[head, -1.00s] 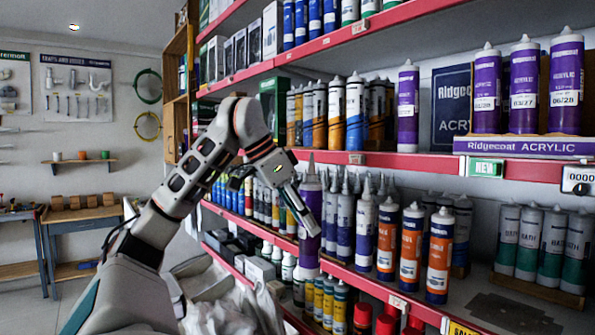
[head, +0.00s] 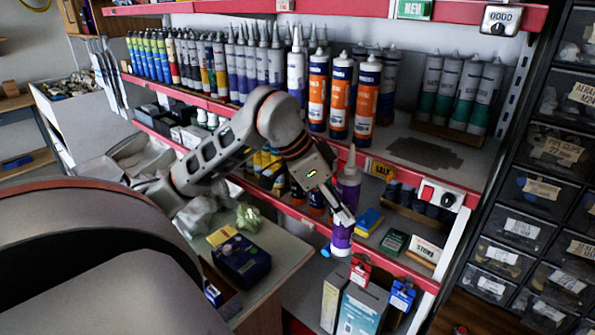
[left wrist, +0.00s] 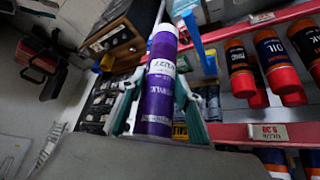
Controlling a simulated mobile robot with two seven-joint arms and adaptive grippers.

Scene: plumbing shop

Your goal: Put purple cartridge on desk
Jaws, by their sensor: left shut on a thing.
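The purple cartridge (head: 348,188) is held roughly upright, nozzle up, in my left gripper (head: 343,217), in front of the shelf's lower red edge. The fingers cover its middle, and its purple lower end shows below them. In the left wrist view the cartridge (left wrist: 158,92) stands between the two teal fingers, with a white label showing. The desk (head: 282,243) is at lower centre, left of the held cartridge and apart from it. My right gripper is not in view.
On the desk are a dark blue box (head: 241,262) and a crumpled green thing (head: 249,217). Shelves of cartridges stand behind, including orange ones (head: 341,95). Boxes (head: 362,308) stand below the gripper. Drawers (head: 530,190) fill the right side. The desk's right front part is clear.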

